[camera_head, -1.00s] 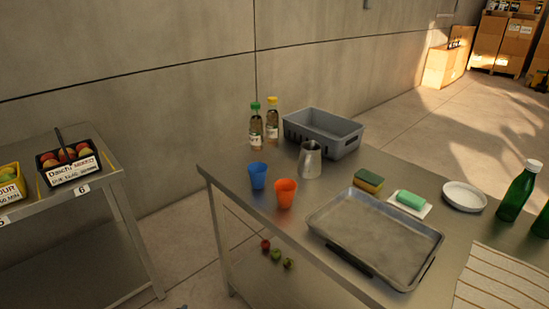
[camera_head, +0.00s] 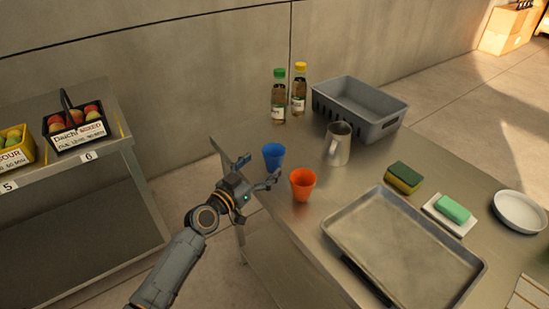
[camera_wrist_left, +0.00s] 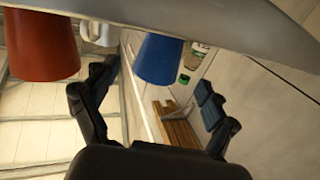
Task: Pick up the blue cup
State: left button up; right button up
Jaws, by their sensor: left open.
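The blue cup (camera_head: 273,156) stands upright near the left edge of the metal table (camera_head: 313,228). An orange cup (camera_head: 302,184) stands close to its front right. My left gripper (camera_head: 259,170) is open and empty at the table edge, with its fingers pointing at the blue cup and one finger toward each side of it. In the left wrist view the blue cup (camera_wrist_left: 160,58) appears ahead between the spread fingers, and the orange cup (camera_wrist_left: 42,45) lies to the left. Contact with the blue cup cannot be made out. My right gripper is not in view.
A metal pitcher (camera_head: 338,146), two bottles (camera_head: 279,96) and a grey crate (camera_head: 398,134) stand behind the cups. A baking tray (camera_head: 405,245), a sponge (camera_head: 403,178) and a soap dish (camera_head: 436,212) lie to the right. A shelf with fruit baskets (camera_head: 78,134) stands at left.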

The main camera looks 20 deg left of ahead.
aim_at(267, 161)
pick_arm(q)
jog(key=shift+w+d, duration=0.1)
jog(key=shift+w, duration=0.25)
jog(key=shift+w+d+r, duration=0.2)
jog(key=shift+w+d, duration=0.05)
jog(key=shift+w, duration=0.35)
jog(key=x, duration=0.3)
jog(key=shift+w+d+f+p, duration=0.1)
jog(key=shift+w+f+p, duration=0.05)
jog(key=shift+p, duration=0.25)
jog(key=shift+w+d, duration=0.1)
jog(key=shift+w, duration=0.15)
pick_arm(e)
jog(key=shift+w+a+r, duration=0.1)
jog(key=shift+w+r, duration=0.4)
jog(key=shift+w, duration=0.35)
pick_arm(q)
jog(key=c, duration=1.1)
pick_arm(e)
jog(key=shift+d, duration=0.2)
